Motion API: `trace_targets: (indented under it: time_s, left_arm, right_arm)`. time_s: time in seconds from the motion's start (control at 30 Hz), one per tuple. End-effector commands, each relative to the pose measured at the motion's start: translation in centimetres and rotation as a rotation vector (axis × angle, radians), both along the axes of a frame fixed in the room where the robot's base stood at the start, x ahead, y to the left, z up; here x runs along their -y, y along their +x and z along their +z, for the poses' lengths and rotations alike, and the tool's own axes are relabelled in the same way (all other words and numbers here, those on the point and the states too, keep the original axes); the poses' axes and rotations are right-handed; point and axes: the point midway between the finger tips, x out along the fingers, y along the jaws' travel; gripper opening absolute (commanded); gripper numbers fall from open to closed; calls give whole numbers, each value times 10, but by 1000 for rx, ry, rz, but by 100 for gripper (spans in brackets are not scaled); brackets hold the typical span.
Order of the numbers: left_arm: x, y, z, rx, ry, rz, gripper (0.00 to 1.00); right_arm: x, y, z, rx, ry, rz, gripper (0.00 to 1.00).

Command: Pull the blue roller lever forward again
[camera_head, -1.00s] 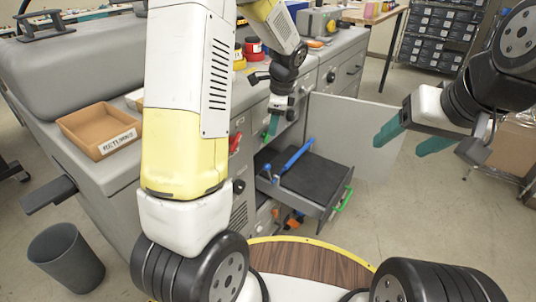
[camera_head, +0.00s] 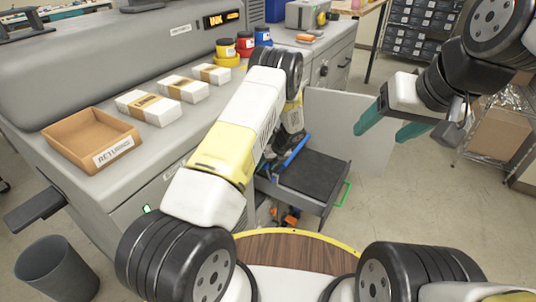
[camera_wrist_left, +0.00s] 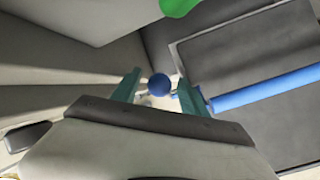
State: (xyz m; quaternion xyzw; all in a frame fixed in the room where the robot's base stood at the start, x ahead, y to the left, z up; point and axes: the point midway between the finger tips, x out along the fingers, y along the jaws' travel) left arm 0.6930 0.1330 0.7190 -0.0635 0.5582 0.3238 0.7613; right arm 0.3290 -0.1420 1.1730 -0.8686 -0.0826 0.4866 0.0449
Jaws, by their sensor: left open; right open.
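The blue ball knob (camera_wrist_left: 159,85) appears between the two teal fingertips of my open left gripper (camera_wrist_left: 160,90) in the left wrist view. I cannot tell whether the fingers touch it. A blue bar (camera_wrist_left: 265,88) runs to the right beyond the right finger. In the head view this blue bar (camera_head: 297,150) lies along the left side of the pulled-out dark tray (camera_head: 312,178). There my left forearm and wrist hide the knob and most of the left gripper. My right gripper (camera_head: 388,128) is open and empty, in the air to the right of the machine.
An open grey door panel (camera_head: 350,125) stands behind the tray, and a green handle (camera_head: 343,193) is on the tray's front. The returns bin (camera_head: 75,140) and white boxes sit on the machine's top. A grey waste bin (camera_head: 55,270) stands at lower left.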

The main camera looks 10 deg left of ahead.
Motion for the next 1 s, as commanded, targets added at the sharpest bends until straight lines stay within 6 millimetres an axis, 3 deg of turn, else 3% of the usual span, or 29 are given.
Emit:
trace_targets:
  time_s: [0.23,0.57,0.83,1.0]
  left_arm:
    - [-14,4,-27,0,0,2,52]
    - [-15,6,-31,1,0,2,52]
    - [-15,6,-30,1,0,2,1]
    - [-15,6,-30,0,-1,2,0]
  right_arm:
    - [0,0,0,0,0,0,67]
    - [0,0,0,0,0,0,67]
    - [0,0,0,0,0,0,67]
    - [0,0,0,0,0,0,67]
